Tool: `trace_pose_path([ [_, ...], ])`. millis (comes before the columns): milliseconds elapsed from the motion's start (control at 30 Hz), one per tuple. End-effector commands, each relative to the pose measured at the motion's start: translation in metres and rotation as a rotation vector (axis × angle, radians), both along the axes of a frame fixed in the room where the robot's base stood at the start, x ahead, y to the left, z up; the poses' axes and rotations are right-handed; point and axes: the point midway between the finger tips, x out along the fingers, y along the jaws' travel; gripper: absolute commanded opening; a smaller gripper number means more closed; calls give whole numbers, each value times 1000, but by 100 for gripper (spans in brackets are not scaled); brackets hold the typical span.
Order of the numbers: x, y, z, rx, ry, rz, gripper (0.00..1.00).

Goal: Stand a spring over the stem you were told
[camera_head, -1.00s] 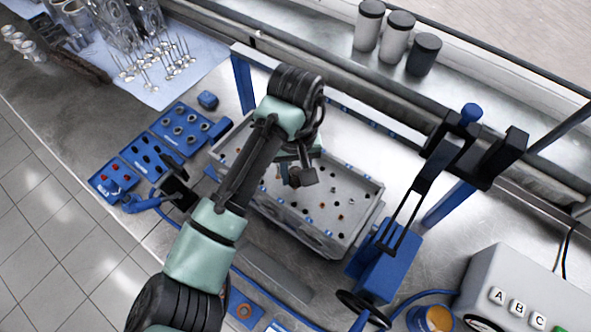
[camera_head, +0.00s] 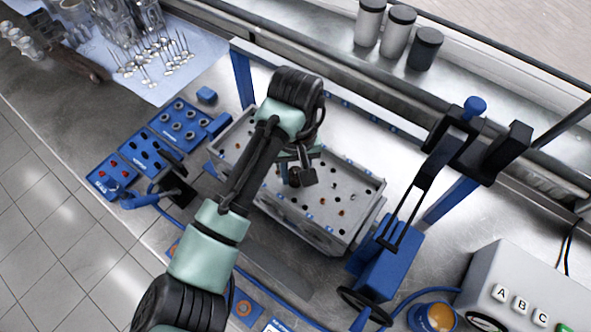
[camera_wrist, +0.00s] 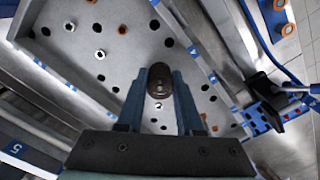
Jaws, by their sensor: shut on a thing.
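My gripper (camera_head: 301,177) is over the grey cylinder head (camera_head: 320,215) in the head view. In the wrist view its two blue fingers (camera_wrist: 160,88) are shut on a dark round coil, the spring (camera_wrist: 159,82). The spring hangs between the fingertips, seen nearly end on. Below it the head's top face shows dark holes and several stems with orange or pale tops, such as an orange one (camera_wrist: 122,29) and a pale one (camera_wrist: 100,54). The stem nearest under the spring is partly hidden, and I cannot tell whether the spring touches it.
A blue tray of springs (camera_head: 184,122) and smaller blue trays (camera_head: 115,175) lie left of the head. A blue lever tool (camera_head: 385,255) stands close on the right. A button box (camera_head: 520,295) marked A, B, C is at lower right. Valves (camera_head: 150,60) lie on a cloth.

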Motion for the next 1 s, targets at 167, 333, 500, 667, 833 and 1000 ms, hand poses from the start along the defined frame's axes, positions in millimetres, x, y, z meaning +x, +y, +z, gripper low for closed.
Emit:
trace_pose_path([
  [167,0,0,0,0,0,0,37],
  [333,0,0,0,0,0,0,68],
  [500,0,0,0,0,0,0,70],
  [667,0,0,1,0,0,0,70],
  [833,1,0,18,-2,-3,0,70],
  [1000,1,-1,54,0,-6,-3,70],
])
